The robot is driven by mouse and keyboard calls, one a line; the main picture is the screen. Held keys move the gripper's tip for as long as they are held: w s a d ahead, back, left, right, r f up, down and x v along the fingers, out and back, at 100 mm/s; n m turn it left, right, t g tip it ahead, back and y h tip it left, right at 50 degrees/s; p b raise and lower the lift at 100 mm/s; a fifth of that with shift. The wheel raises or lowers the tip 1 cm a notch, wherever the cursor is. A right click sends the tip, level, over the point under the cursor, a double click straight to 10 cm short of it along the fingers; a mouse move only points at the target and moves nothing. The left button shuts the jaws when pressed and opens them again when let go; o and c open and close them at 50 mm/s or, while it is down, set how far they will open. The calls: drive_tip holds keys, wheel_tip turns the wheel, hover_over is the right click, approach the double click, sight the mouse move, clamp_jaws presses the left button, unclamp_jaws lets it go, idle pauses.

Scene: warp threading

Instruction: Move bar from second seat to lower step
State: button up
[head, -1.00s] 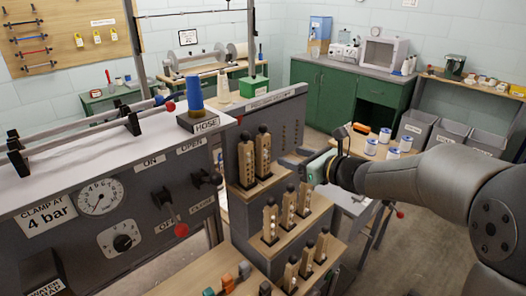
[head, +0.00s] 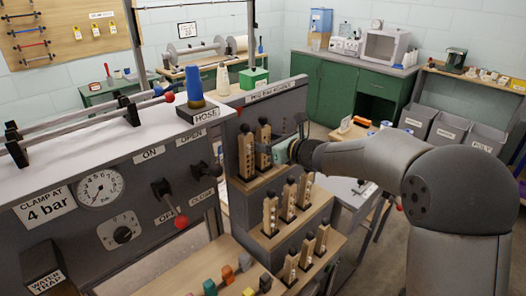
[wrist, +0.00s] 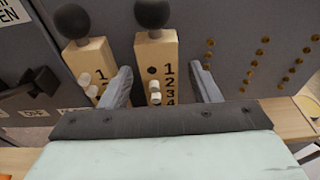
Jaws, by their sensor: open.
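Two wooden bars with black ball tops stand upright on the top step of a stepped rack. The left one (head: 246,156) also shows in the wrist view (wrist: 92,62). The right one (head: 263,140), also in the wrist view (wrist: 157,62), has numbers, white pegs and a dark hole. My gripper (wrist: 163,80) is open, with one finger on each side of the right bar; touch cannot be told. In the head view my gripper (head: 277,152) is at that bar's right side. Several bars stand on the middle step (head: 262,240) and the lower step (head: 333,248).
A grey panel with brass-coloured dots (wrist: 262,55) rises behind the bars. A control console (head: 125,195) with a gauge and levers stands left of the rack. Coloured pegs (head: 228,275) are on a wooden ledge in front.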

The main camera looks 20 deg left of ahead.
sight(266, 128)
drive_tip(key=c, duration=1)
drive_tip(key=shift+r+p, duration=1.3)
drive_tip(key=shift+r, duration=0.8)
